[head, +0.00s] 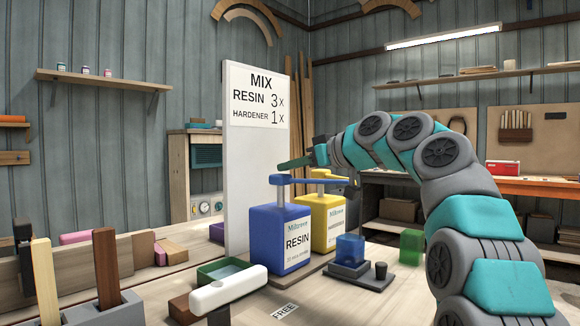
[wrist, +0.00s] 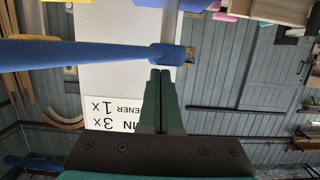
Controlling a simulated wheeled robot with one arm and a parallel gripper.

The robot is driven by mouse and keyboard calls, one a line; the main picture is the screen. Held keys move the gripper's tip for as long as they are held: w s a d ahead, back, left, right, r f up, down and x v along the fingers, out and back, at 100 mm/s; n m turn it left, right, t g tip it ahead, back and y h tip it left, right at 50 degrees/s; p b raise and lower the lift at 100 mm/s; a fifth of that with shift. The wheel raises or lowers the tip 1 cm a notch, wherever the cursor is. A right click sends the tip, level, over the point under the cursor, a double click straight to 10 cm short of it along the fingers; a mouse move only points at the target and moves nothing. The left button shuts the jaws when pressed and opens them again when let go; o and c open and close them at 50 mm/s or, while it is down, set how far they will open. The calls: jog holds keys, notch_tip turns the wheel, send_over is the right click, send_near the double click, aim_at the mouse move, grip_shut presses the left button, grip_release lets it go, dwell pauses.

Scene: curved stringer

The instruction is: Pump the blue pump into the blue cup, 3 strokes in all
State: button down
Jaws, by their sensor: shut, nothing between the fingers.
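The blue pump (head: 285,238) is a blue box labelled RESIN. Its blue head (head: 280,180) sits raised on a pale stem, with a long spout pointing right. The spout (wrist: 75,54) runs left there.
A yellow pump (head: 327,215) stands just behind and right of the blue one. A white sign board (head: 257,150) reads resin 3x, hardener 1x.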

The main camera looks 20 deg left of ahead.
aim_at(290, 179)
jog(key=shift+f+b, duration=1.55)
jog(key=shift+r, duration=0.1)
